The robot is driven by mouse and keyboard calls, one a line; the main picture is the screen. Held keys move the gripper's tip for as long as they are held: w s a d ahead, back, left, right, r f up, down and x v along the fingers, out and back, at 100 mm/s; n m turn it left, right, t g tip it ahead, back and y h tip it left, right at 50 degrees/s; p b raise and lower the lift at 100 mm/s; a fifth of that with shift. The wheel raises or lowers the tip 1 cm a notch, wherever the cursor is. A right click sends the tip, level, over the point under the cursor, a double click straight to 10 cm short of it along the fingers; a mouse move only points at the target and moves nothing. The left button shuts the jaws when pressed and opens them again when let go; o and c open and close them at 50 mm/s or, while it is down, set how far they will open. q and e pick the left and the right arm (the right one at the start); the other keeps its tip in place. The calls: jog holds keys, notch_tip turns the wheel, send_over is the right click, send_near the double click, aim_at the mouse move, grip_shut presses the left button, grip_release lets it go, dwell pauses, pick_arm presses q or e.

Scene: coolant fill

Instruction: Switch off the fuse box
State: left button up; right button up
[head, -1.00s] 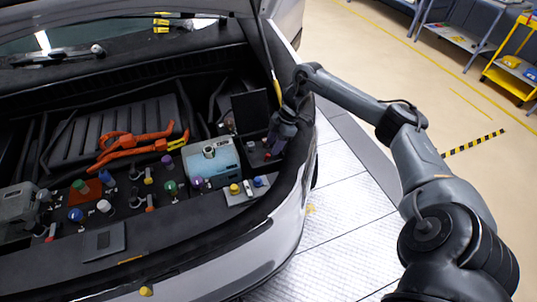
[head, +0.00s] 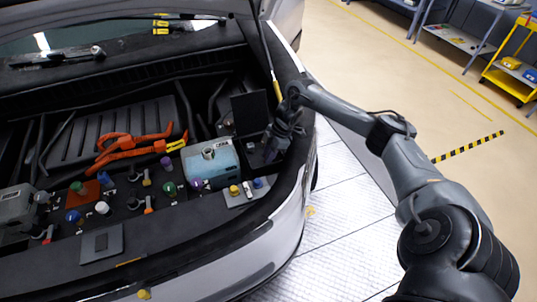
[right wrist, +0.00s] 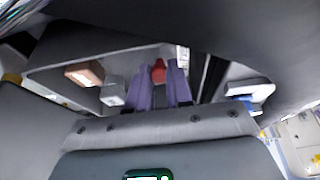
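The fuse box (head: 250,112) is a dark box with its black lid raised, at the right end of the engine bay in the head view. My right gripper (head: 271,154) points down into it and hides part of its inside. In the right wrist view its two purple fingers (right wrist: 160,80) stand a small gap apart. A red switch-like piece (right wrist: 158,71) shows between the fingertips. I cannot tell whether the fingers touch it. A brown block (right wrist: 86,73) and a grey block (right wrist: 113,91) lie left of the fingers. My left gripper is not in view.
A light-blue tank (head: 211,165) stands just left of the fuse box. Several coloured caps and orange cables (head: 130,147) lie farther left. A hood strut (head: 268,55) rises close behind my right gripper.

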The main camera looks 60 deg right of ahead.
grip_shut()
jog(key=shift+r, duration=0.1)
